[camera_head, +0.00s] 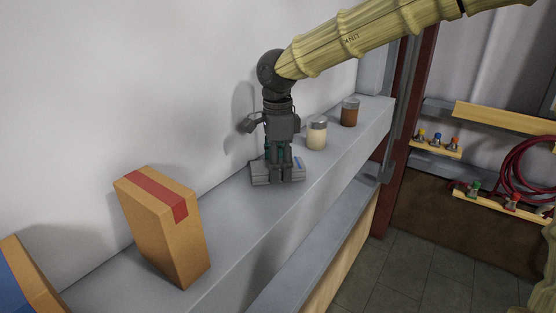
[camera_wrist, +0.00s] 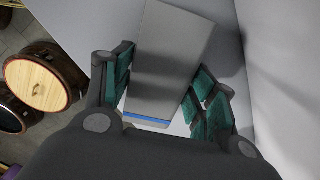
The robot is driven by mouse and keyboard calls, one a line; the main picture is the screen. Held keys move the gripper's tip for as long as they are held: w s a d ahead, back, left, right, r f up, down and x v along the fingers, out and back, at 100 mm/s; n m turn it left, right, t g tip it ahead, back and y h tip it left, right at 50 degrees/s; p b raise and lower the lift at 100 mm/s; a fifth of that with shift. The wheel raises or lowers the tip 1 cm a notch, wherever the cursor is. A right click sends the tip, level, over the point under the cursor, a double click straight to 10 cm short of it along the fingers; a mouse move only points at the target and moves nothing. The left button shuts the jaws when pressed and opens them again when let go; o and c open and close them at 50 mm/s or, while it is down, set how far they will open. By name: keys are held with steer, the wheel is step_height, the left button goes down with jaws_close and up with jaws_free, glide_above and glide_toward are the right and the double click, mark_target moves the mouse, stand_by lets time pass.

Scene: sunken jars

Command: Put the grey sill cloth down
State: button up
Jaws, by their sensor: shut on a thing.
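The grey sill cloth (camera_head: 261,174) lies flat and folded at the fingertips of my gripper (camera_head: 278,166), low over the grey shelf (camera_head: 235,222). I cannot tell whether its underside touches the shelf. In the wrist view the cloth (camera_wrist: 168,60) is a long grey slab with a blue stripe near its lower end. The green-padded fingers of my gripper (camera_wrist: 157,92) stand on both sides of it, shut on it. My gripper points down and hides the middle of the cloth in the head view.
A cream jar (camera_head: 317,134) stands close right of my gripper, with a brown jar (camera_head: 349,112) beyond. A cardboard box with red tape (camera_head: 165,225) stands left on the shelf; a blue-sided box (camera_head: 24,283) is further left. Bare shelf separates the taped box and cloth. The white wall (camera_head: 120,80) is behind.

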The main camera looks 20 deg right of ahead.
steer(key=shift+f, duration=0.15)
steer(key=o, duration=1.1)
steer(key=shift+r+b, duration=1.65)
steer(key=shift+r, duration=4.45)
steer(key=shift+d, duration=0.1)
